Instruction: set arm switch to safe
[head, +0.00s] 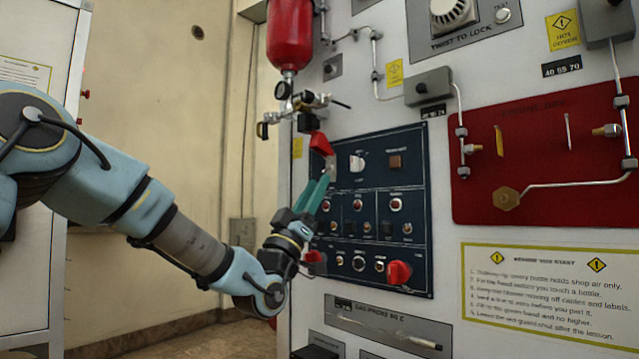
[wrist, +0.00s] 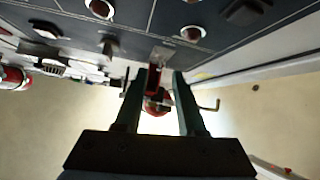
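The dark blue control panel (head: 375,205) is on the wall unit. At its upper left is a raised red switch guard (head: 320,143), with a small pale metal plate (head: 331,171) just below it. I take this to be the arm switch; its label and lever position cannot be read. My gripper (head: 323,182) reaches up to this spot from below left, teal fingers close to the plate. In the wrist view the fingers (wrist: 160,76) are apart, with the red guard (wrist: 153,77) seen between their tips. Whether they touch anything cannot be told.
A red bottle (head: 290,35) with valve fittings (head: 300,103) hangs above the panel. Knobs and toggles sit close by, including a red knob (head: 399,272) at the lower right. A red board (head: 540,150) with pipes is further right. Open floor lies left.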

